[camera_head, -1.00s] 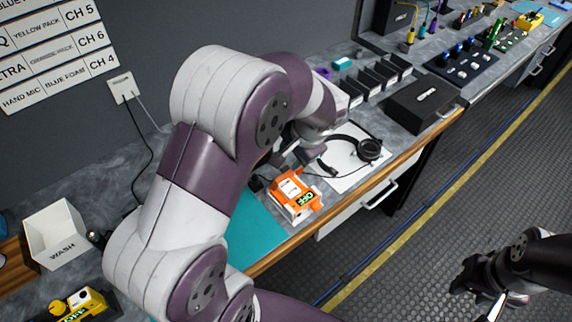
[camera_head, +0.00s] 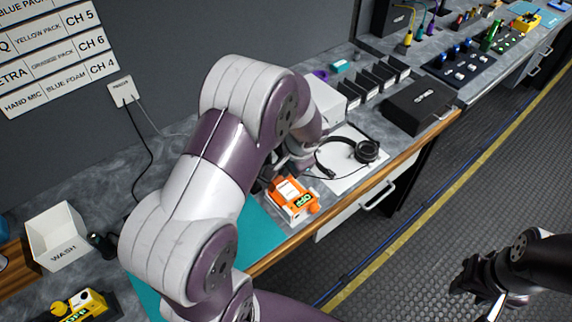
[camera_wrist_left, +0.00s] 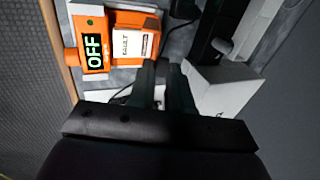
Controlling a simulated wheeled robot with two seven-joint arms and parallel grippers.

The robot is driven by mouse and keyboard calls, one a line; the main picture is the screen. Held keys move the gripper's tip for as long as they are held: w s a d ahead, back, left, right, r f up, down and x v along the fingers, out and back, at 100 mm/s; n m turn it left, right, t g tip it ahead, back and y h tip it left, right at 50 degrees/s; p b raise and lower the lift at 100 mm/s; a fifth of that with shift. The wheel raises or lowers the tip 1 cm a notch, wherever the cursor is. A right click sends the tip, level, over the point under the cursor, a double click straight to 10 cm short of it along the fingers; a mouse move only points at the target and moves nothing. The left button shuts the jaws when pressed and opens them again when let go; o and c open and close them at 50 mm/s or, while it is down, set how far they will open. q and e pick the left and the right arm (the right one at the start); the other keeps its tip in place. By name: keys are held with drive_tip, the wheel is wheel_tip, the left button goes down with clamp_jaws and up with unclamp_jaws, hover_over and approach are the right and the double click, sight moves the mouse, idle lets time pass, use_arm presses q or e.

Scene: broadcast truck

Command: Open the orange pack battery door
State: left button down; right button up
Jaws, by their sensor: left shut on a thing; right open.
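The orange pack (camera_head: 283,201) lies on the bench beside the teal mat, with a green "OFF" display. In the left wrist view, the orange pack (camera_wrist_left: 126,19) shows its white label and the "OFF" display at upper left. My left gripper (camera_wrist_left: 161,68) has its two dark fingers close together at the pack's edge. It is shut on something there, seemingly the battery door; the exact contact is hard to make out. In the head view my left arm largely hides that gripper. My right gripper (camera_head: 466,280) is open and empty, over the floor at lower right.
A headset (camera_head: 350,153) lies on a white sheet just beyond the pack. A black case (camera_head: 420,106) stands farther right. A white WASH bin (camera_head: 57,232) and a yellow pack (camera_head: 88,300) are at left. The wooden bench edge (camera_head: 272,258) runs in front.

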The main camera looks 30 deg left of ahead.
use_arm(q)
drive_tip(key=a+r+p, duration=0.1)
drive_tip(key=p, duration=0.2)
drive_tip(key=shift+w+r+g+h+p, duration=0.1)
drive_tip(key=shift+r+g+h+p, duration=0.05)
drive_tip(key=shift+g+h+p, duration=0.2)
drive_tip(key=shift+w+a+f, duration=0.3)
drive_tip(key=shift+a+f, duration=0.2)
drive_tip(key=shift+a, duration=0.05)
drive_tip(key=c, duration=1.1)
unclamp_jaws()
drive_tip(key=shift+f+b, duration=0.1)
drive_tip(key=shift+b, duration=0.25)
drive_tip(key=shift+d, duration=0.1)
use_arm(e)
wheel_tip(320, 180, up, 4)
drive_tip(key=shift+r, duration=0.15)
use_arm(q)
drive_tip(key=b+v, duration=0.1)
drive_tip(key=v, duration=1.2)
use_arm(e)
drive_tip(key=shift+f, duration=0.7)
use_arm(q)
drive_tip(key=shift+s, duration=0.15)
